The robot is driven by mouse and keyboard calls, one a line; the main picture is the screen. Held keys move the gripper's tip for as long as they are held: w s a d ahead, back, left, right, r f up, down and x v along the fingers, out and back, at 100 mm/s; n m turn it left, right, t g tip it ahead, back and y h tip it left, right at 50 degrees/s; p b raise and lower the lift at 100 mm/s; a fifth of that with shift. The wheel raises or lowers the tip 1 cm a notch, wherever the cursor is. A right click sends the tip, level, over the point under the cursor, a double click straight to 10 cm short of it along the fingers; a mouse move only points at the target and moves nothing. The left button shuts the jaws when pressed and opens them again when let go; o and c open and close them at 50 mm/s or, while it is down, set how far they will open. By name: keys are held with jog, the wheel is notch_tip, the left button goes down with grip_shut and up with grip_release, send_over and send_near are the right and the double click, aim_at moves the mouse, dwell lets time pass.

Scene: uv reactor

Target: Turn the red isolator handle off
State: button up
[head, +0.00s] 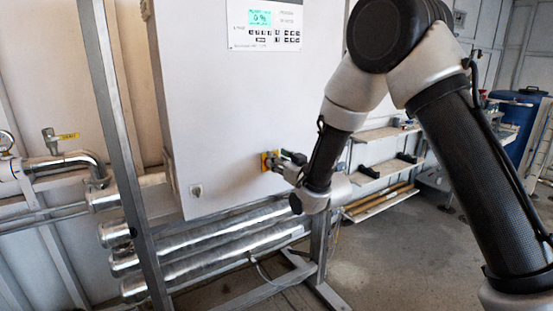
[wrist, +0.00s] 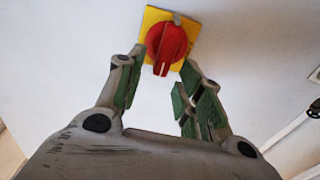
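The red isolator handle (wrist: 166,44) sits on a yellow square plate (wrist: 150,17) on the white cabinet face. Its grip bar points down in the wrist view, with a pale mark near its lower end. My gripper (wrist: 159,67) is open, its green-padded fingers on either side of the handle's lower part. No clear contact shows; I cannot tell how deep the fingertips reach.
The white cabinet (head: 215,110) carries a display panel (head: 265,24) at its top. Shiny horizontal pipes (head: 215,245) run below it on a metal frame (head: 125,150). Shelves (head: 385,165) and a blue barrel (head: 520,115) stand at the right.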

jog(key=shift+x, duration=0.9)
grip_shut()
